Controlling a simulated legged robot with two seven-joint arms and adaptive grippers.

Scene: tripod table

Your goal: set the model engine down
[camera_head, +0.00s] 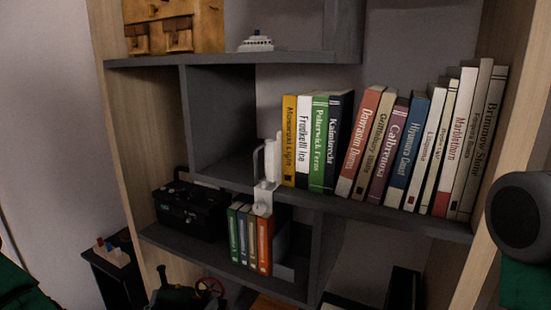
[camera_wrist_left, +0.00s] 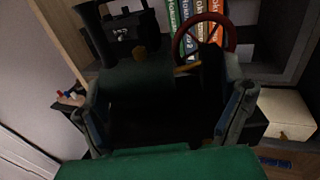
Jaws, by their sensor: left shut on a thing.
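The model engine is a dark green and black machine with a red spoked wheel. In the head view the engine (camera_head: 175,297) shows at the bottom edge, partly cut off, in front of the shelf unit. In the left wrist view the engine (camera_wrist_left: 140,88) fills the middle, with its red wheel at the upper right. My left gripper (camera_wrist_left: 165,112) is shut on the engine, with one finger on each side of it. The engine's underside is hidden, so I cannot tell whether it touches anything. My right gripper is not in view.
The shelf unit (camera_head: 388,211) holds upright books (camera_head: 420,140), a black device (camera_head: 190,210), a white object (camera_head: 272,160) and smaller books (camera_head: 250,238). A black stand (camera_head: 105,272) with small coloured items is at lower left. A pale box (camera_wrist_left: 285,112) is at right in the wrist view.

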